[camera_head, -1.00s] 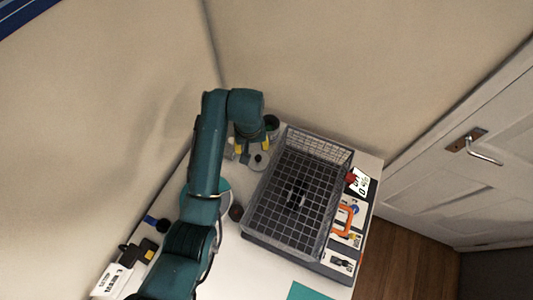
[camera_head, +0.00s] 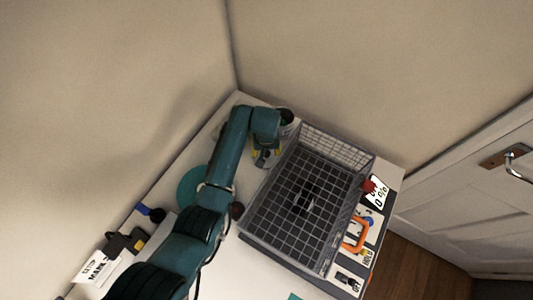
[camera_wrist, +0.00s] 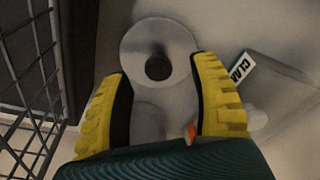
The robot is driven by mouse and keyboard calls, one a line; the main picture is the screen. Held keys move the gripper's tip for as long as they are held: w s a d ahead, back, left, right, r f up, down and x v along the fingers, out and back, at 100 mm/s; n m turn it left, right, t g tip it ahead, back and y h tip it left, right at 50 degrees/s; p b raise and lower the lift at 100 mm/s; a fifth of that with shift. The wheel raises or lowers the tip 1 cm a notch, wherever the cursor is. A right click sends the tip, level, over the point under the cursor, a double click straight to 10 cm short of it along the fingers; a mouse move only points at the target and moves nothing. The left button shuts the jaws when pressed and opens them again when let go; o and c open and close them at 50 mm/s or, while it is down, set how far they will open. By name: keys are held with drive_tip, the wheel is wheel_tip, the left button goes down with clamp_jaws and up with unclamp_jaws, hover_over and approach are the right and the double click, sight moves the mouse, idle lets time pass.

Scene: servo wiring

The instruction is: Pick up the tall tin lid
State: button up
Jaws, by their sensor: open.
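In the wrist view, a pale grey round disc (camera_wrist: 180,38) with a dark round centre lies just beyond my fingertips; it looks like a tin lid, but I cannot tell its height. My gripper (camera_wrist: 162,70) is open, its two yellow fingers apart and nothing held between them. A second grey rounded thing (camera_wrist: 148,122) shows lower down between the fingers, partly hidden by my gripper body. In the head view my gripper (camera_head: 265,157) points down left of the wire basket, and it largely hides what is under it.
The wire basket (camera_head: 275,218) stands close on the right; its mesh (camera_wrist: 35,75) runs near the left finger. A grey labelled block (camera_wrist: 285,90) lies right of the fingers. A dark container (camera_head: 286,117) stands behind the gripper. A dark round thing (camera_head: 236,210) sits left of the basket.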

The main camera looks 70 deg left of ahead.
sight(266, 153)
drive_tip(key=f, duration=0.3)
drive_tip(key=shift+w+a, duration=0.15)
drive_tip(key=shift+a, duration=0.1)
clamp_jaws()
